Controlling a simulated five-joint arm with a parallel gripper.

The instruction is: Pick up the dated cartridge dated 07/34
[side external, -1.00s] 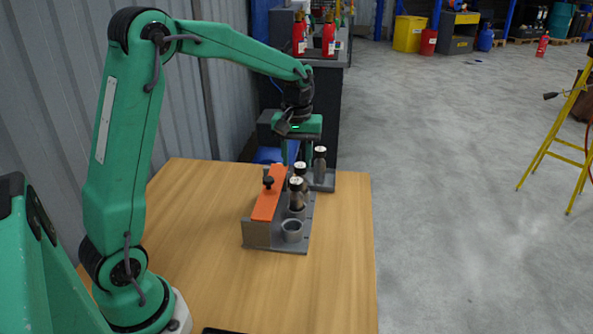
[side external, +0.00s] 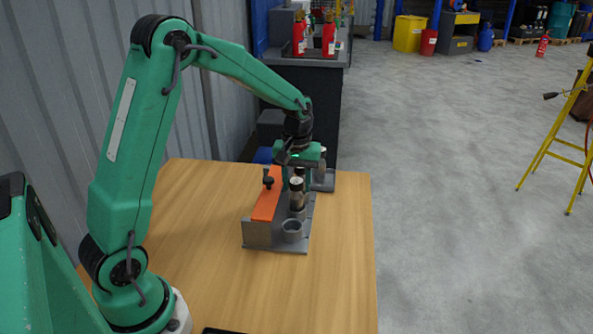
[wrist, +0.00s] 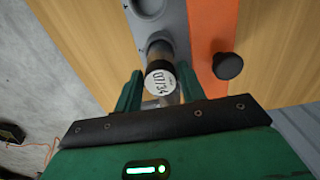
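In the wrist view, a cartridge with a white round cap marked 07/34 (wrist: 160,80) stands in a cup of the grey rack (wrist: 176,22). My gripper (wrist: 160,80) is open, with one green finger on each side of the cap. I cannot tell how closely they flank it. In the side view, my gripper (side external: 298,180) is low over the rack's far part. A cartridge with a dark body and pale cap (side external: 297,187) stands upright just on the near side. The date is unreadable there. Another cartridge behind is mostly hidden by my gripper.
An orange strip (side external: 266,206) with a black knob (side external: 268,182) runs along the rack's left side. The near cup (side external: 292,227) is empty. A separate grey block (side external: 326,182) with a cartridge stands behind.

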